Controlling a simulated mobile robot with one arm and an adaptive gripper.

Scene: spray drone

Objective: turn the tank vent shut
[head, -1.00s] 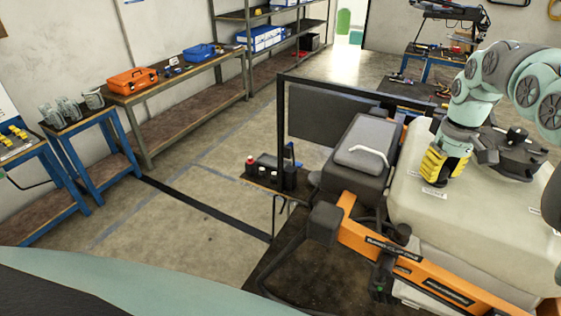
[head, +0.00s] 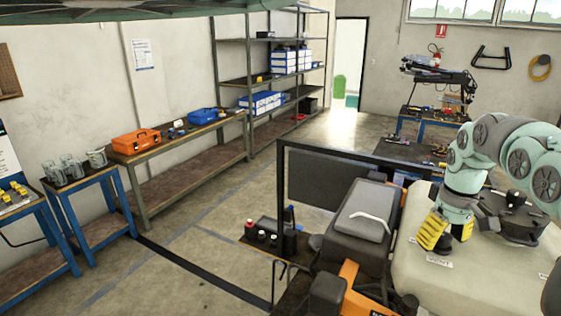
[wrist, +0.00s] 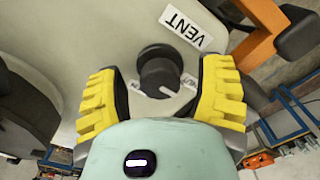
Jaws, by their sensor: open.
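The tank vent (wrist: 160,72) is a round black knob on the pale tank (head: 420,285), beside a white label (wrist: 187,28) reading VENT. In the wrist view it stands between the two yellow-padded fingers of my gripper (wrist: 160,95), which are open with a gap on each side. Small white marks show near the knob's lower edge. In the head view my gripper (head: 448,238) points down at the tank top, just behind a small label (head: 438,261), and the knob is hidden by the fingers. I cannot tell how deep the fingertips reach around it.
A large dark lid (head: 515,218) sits on the tank right of my gripper. A grey box with a pale handle (head: 362,222) is to the left. An orange drone arm (wrist: 258,45) passes near the vent. Benches and shelves line the left wall; the floor between is clear.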

